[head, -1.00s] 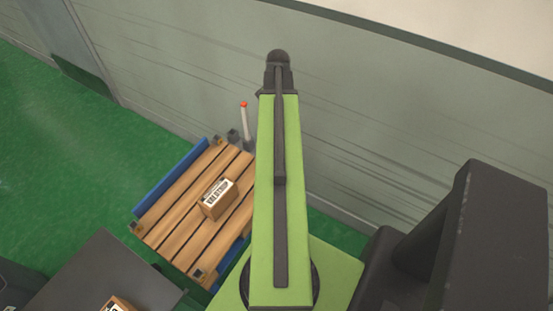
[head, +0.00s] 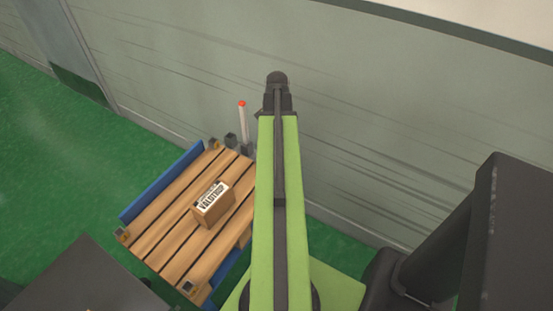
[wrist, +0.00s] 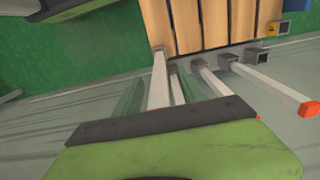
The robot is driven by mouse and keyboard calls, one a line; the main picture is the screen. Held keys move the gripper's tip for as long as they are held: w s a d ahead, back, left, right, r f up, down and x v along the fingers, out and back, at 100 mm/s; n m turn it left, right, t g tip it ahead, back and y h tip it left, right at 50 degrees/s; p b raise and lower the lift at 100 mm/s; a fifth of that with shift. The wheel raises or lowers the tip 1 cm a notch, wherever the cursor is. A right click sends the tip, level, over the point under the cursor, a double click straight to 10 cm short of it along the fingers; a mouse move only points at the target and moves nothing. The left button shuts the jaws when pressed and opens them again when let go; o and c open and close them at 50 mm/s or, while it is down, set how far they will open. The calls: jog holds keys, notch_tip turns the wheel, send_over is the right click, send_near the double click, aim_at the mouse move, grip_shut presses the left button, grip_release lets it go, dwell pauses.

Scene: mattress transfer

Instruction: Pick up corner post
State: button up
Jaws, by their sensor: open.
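In the wrist view several pale posts stand in dark sockets along the wall side of the wooden pallet (wrist: 215,22). One corner post (wrist: 160,75) rises between my gripper's two greenish fingers, and my gripper (wrist: 159,79) is open. I cannot tell whether the fingers touch it. Another post (wrist: 275,88) at the right has an orange-red tip. In the head view one white post with a red tip (head: 243,122) stands near the pallet's far corner. The arm hides the gripper fingers and other posts there.
A cardboard box (head: 213,205) with a printed label sits on the pallet, which has blue side rails (head: 165,183). A grey wall (head: 400,120) runs close behind the posts. Green floor (head: 50,170) is clear at left. A dark surface (head: 85,280) lies at lower left.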

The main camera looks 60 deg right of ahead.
jog(key=shift+r, duration=0.1)
grip_shut()
dwell(1.2)
